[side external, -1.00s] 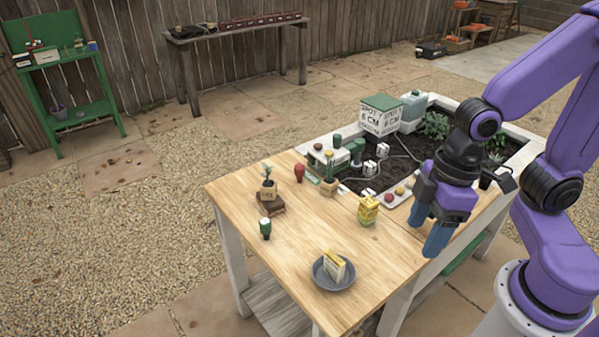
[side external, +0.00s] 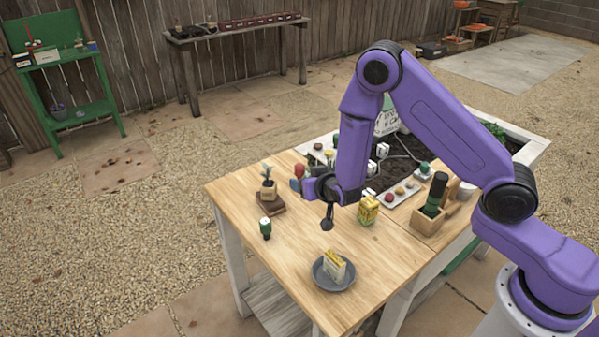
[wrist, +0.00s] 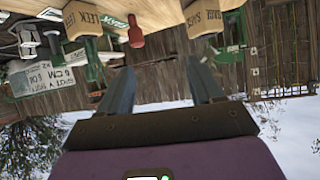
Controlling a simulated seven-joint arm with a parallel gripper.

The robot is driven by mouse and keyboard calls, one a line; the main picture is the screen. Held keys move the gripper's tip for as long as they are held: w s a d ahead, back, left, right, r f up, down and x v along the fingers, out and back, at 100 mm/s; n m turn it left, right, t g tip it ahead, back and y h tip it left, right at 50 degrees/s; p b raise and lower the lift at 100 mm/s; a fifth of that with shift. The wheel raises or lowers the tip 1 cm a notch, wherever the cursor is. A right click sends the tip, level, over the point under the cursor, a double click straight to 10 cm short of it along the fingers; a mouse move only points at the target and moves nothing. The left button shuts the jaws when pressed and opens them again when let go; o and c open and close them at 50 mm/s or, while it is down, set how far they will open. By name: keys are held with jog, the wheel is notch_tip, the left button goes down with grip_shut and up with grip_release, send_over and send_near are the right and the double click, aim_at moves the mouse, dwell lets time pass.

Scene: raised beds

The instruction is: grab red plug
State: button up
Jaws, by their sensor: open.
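The red plug (side external: 299,169) stands near the back edge of the wooden table top, partly hidden by my gripper in the side view. It also shows in the wrist view (wrist: 135,33), upside down, at the top and left of centre. My gripper (side external: 299,184) is low over the table, tilted toward the plug. In the wrist view its two blue-grey fingers (wrist: 161,82) are wide apart with nothing between them. The plug appears beyond the fingertips, between their lines. Whether a finger touches it cannot be told.
A potted plant on a brown block (side external: 269,203) stands left of my gripper. A green-and-white plug (side external: 265,228) is nearer. The table's left front is clear.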

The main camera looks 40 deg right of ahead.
jog(key=d+h, duration=0.2)
jog(key=d, duration=0.1)
jog(key=m, duration=0.1)
send_near(301, 169)
jog(key=shift+t, duration=0.4)
jog(key=x, duration=0.6)
jog(key=shift+w+d, duration=0.2)
jog(key=shift+w, duration=0.1)
jog(key=shift+w+d+f, duration=0.3)
jog(key=shift+w+f, duration=0.3)
jog(key=shift+w, duration=0.2)
jog(key=shift+w+d+f, duration=0.3)
jog(key=shift+w+f, duration=0.35)
jog(key=shift+w, duration=0.15)
jog(key=shift+w+d+f, duration=0.2)
jog(key=shift+w, duration=0.4)
jog(key=c, duration=1)
